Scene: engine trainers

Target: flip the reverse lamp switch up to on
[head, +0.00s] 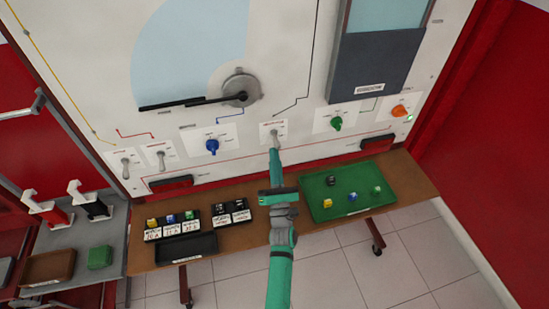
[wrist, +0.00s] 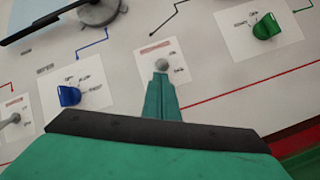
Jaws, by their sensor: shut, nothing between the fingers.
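A small grey toggle switch (head: 271,132) sits on a white label plate in the middle of the panel's lower row. It also shows in the wrist view (wrist: 158,64), just beyond the fingertips. The label print is too small to read, so I cannot confirm it is the reverse lamp switch. My gripper (head: 276,150) is shut and empty, reaching up to the switch from below. In the wrist view its green fingertips (wrist: 161,80) are at or very near the lever and partly cover it. I cannot tell whether they touch, or which way the lever points.
Two other toggle switches (head: 125,163) (head: 160,157) are at the left. A blue knob (head: 211,146) is left of my gripper; green (head: 336,123) and orange (head: 399,112) knobs are right. Below, a brown shelf (head: 255,258) bears a green tray (head: 325,208) and black label holders.

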